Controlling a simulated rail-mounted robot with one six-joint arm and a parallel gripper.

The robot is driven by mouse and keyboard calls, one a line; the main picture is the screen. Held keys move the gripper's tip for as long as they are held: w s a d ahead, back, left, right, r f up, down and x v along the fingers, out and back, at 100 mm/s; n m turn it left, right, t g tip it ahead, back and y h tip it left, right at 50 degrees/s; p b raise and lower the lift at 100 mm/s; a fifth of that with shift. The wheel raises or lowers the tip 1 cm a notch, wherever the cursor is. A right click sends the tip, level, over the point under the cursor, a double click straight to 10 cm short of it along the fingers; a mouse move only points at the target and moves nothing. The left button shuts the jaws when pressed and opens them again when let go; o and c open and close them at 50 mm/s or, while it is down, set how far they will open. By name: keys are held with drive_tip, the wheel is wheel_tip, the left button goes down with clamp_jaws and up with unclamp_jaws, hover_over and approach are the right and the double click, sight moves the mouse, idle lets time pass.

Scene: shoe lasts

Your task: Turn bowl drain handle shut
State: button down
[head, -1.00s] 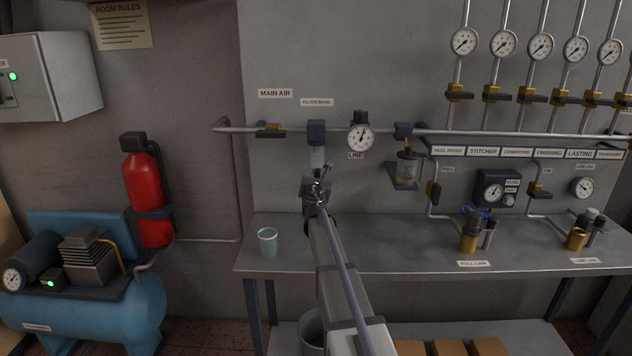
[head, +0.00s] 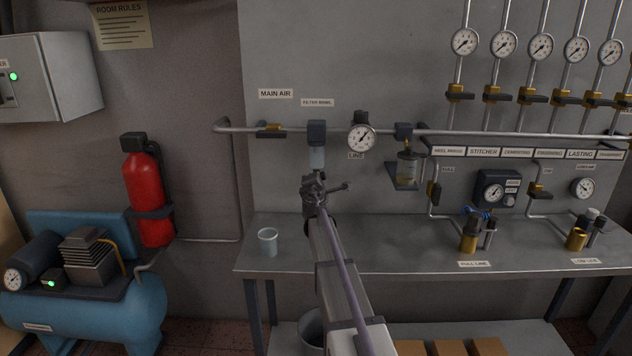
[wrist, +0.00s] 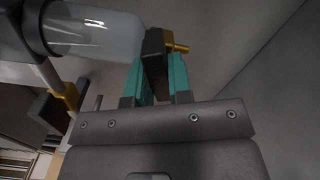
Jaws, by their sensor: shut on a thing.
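The clear filter bowl (head: 317,158) hangs under its dark head on the wall pipe, beneath the filter bowl label. It also shows in the wrist view (wrist: 95,32) at the upper left. At the bowl's lower end is a dark drain handle (wrist: 154,50), with a brass stub (wrist: 178,47) beside it. My gripper (wrist: 160,78) has teal fingers, one on each side of the dark handle, and is shut on it. In the head view my gripper (head: 314,187) is just below the bowl; my own wrist hides the handle there.
A cup (head: 268,242) stands on the grey bench (head: 370,245), left of my arm. A line gauge (head: 361,138) and an oil bowl (head: 407,169) are on the wall to the right. A red extinguisher (head: 146,195) is at the left. Bare bench lies on both sides of my arm.

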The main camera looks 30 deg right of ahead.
drive_tip(key=shift+m, duration=2.3)
drive_tip(key=c, duration=1)
unclamp_jaws()
drive_tip(key=shift+c, duration=0.2)
drive_tip(key=v, duration=1.1)
